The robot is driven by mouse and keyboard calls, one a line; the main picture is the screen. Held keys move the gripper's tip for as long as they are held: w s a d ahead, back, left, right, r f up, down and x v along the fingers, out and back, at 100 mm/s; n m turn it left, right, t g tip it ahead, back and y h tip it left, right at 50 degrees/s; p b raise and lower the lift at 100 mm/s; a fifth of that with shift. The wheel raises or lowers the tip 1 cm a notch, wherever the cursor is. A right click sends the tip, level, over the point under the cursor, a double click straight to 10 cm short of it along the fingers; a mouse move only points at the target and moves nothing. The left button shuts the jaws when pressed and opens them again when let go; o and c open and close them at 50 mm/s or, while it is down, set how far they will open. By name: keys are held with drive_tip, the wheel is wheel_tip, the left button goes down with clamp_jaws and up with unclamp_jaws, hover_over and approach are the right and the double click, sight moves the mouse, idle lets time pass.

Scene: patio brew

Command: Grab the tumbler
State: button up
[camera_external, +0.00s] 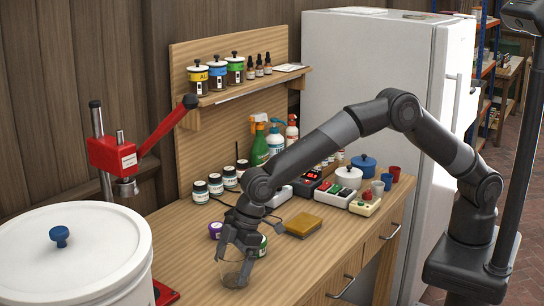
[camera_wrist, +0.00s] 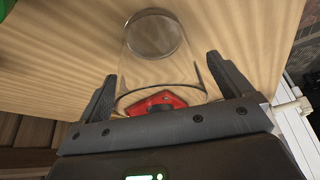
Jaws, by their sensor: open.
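The tumbler is a clear, empty-looking glass (camera_external: 234,275) upright near the front of the wooden bench. In the wrist view the tumbler (camera_wrist: 158,38) shows between my fingers, its nearer rim close to the palm. My gripper (camera_external: 238,256) is pointed down over the tumbler with its jaws open. In the wrist view my gripper (camera_wrist: 161,72) has one finger on each side of the glass, with small gaps visible. In the external view my fingers partly hide the upper part of the glass.
A purple-lidded jar (camera_external: 216,230) and a green-labelled jar (camera_external: 262,246) stand close to my gripper. A yellow-brown pad (camera_external: 303,226) lies to the right. A red lever press (camera_external: 115,157) and a white lidded bucket (camera_external: 70,255) are at left. Bottles and jars line the back.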

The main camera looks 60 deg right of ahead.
drive_tip(key=shift+c, duration=0.5)
drive_tip(key=c, duration=1.1)
drive_tip(key=shift+c, duration=0.2)
